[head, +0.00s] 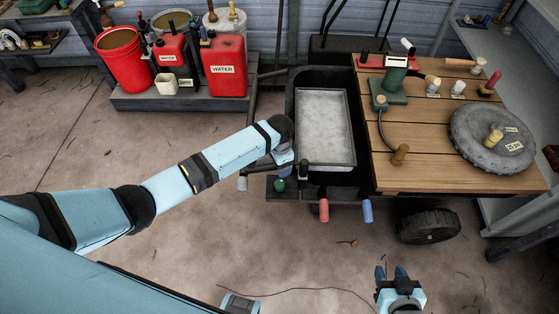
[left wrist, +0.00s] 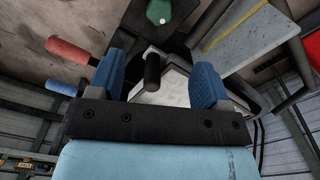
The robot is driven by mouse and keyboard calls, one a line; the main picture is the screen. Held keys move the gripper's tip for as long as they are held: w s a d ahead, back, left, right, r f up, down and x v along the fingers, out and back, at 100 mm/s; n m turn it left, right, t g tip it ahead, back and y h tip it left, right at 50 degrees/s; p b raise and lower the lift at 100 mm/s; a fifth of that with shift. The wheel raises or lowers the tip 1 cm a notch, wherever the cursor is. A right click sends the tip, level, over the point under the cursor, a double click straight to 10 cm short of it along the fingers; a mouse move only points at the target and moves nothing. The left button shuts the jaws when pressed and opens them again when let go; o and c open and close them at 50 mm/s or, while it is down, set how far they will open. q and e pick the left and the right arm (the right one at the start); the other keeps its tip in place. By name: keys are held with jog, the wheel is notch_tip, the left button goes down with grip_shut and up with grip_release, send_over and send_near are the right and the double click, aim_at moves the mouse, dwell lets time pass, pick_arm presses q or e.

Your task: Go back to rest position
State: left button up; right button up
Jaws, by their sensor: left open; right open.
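My left arm reaches in from the left in the head view, and its gripper (head: 284,167) is above the left front corner of the cart, partly hidden by its own wrist. In the left wrist view the blue fingers of the left gripper (left wrist: 158,80) are spread apart. A black upright handle (left wrist: 152,70) shows between them in the picture; I cannot tell whether they touch it. My right gripper (head: 393,274) is low in the head view, open and empty, above the bare floor in front of the cart.
The cart carries a grey tray (head: 352,165) and a wooden top (head: 440,178). A red grip (head: 324,210) and a blue grip (head: 367,211) stick out in front. A green knob (head: 279,185) is beside my left gripper. Red water cans (head: 225,68) stand behind left.

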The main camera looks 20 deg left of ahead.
pick_arm(q)
jog(key=shift+r, duration=0.1)
dwell(0.6)
jog(key=s+d+f+n+t+h+p, duration=0.1)
jog(key=s+d+n+t+h+p, duration=0.3)
jog(key=s, duration=1)
jog(key=s+a+r+n+t, duration=0.2)
jog(key=s+a+r+t, duration=0.5)
jog(key=s, duration=0.4)
jog(key=shift+r+n+y, duration=0.3)
jog(key=shift+r+y, duration=0.1)
jog(key=shift+r, duration=0.45)
